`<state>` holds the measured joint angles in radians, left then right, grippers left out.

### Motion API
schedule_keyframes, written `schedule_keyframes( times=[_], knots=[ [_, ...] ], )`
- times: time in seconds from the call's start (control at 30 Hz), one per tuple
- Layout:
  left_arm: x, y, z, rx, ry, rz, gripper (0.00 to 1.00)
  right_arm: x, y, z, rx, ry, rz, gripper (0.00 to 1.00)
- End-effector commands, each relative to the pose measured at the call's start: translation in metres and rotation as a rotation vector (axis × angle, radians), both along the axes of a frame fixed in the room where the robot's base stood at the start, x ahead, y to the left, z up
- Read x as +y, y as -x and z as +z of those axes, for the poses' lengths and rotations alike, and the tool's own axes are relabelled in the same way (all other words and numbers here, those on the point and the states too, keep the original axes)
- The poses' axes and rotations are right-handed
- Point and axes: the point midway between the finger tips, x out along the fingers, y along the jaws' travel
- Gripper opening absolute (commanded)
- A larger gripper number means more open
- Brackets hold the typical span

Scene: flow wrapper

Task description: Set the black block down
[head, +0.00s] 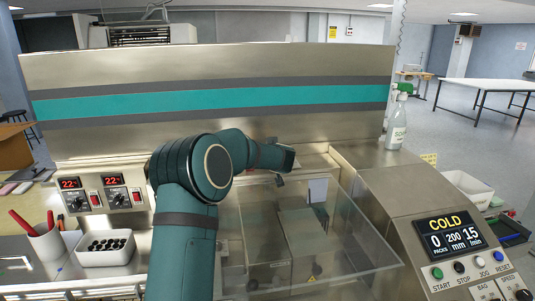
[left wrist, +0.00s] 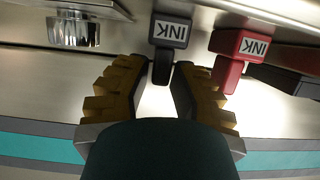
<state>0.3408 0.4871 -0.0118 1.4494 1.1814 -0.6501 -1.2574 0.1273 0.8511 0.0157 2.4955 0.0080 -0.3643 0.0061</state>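The black block (left wrist: 169,30) carries a white INK label that appears upside down in the left wrist view. Its narrow black handle stands between the fingertips of my left gripper (left wrist: 161,67), which look closed on it. I cannot tell whether the block touches the surface beneath. My right gripper is in neither view.
A red INK block (left wrist: 240,46) stands beside the black block. A ribbed metal knob (left wrist: 73,31) is at the upper left there. In the head view a clear cover (head: 350,230), a spray bottle (head: 397,122), a white bin (head: 105,250) and a control panel (head: 455,240) surround my arm.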

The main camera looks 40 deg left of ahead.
Motion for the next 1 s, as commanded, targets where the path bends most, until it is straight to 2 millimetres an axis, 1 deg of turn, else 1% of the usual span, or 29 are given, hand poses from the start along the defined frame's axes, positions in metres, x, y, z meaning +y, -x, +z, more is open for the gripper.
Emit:
schedule_keyframes(
  times=[0.3,0.4,0.47,0.57,0.8,1.0],
  knots=[
    [0.000,0.000,0.000,0.000,0.000,0.000,0.36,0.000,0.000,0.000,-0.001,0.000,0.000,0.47],
    [0.000,0.000,0.004,-0.002,0.000,-0.001,0.36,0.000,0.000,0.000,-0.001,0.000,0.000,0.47],
    [-0.005,0.003,0.006,0.000,0.000,-0.002,0.36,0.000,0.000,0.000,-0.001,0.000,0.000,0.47],
    [-0.015,0.011,0.011,-0.001,0.000,-0.002,0.36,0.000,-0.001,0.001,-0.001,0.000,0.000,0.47],
    [-0.052,0.041,0.029,0.001,-0.001,-0.004,0.36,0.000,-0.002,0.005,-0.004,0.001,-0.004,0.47],
    [-0.077,0.060,0.040,-0.001,0.000,-0.002,0.36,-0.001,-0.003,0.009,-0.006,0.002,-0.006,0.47]
  ],
)
